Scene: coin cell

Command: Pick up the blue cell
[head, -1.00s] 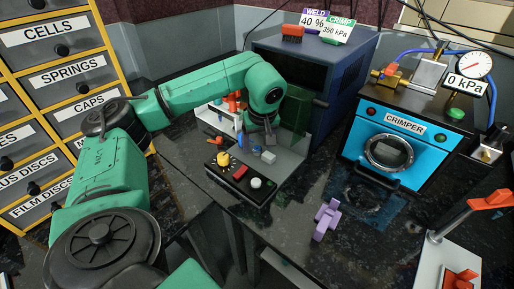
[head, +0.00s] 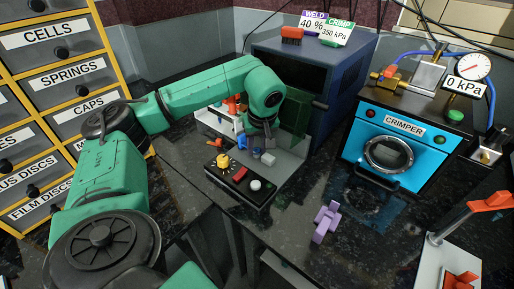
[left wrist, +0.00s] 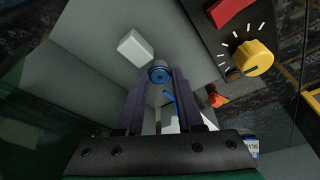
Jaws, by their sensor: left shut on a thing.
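The blue cell (left wrist: 158,73) is a small round piece with a blue face and a dark centre. In the left wrist view it sits between the tips of my left gripper (left wrist: 160,80), which is shut on it. In the head view the blue cell (head: 256,152) shows small below the left gripper (head: 268,143), over the grey plate in front of the dark blue machine. I cannot tell whether it touches the plate. My right gripper is not in view.
A pale block (head: 268,158) lies close to the cell. A black control box with a yellow knob (head: 223,161) stands in front. A purple piece (head: 326,220) is on the dark bench. The blue crimper (head: 398,145) stands right, the drawer cabinet (head: 50,80) left.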

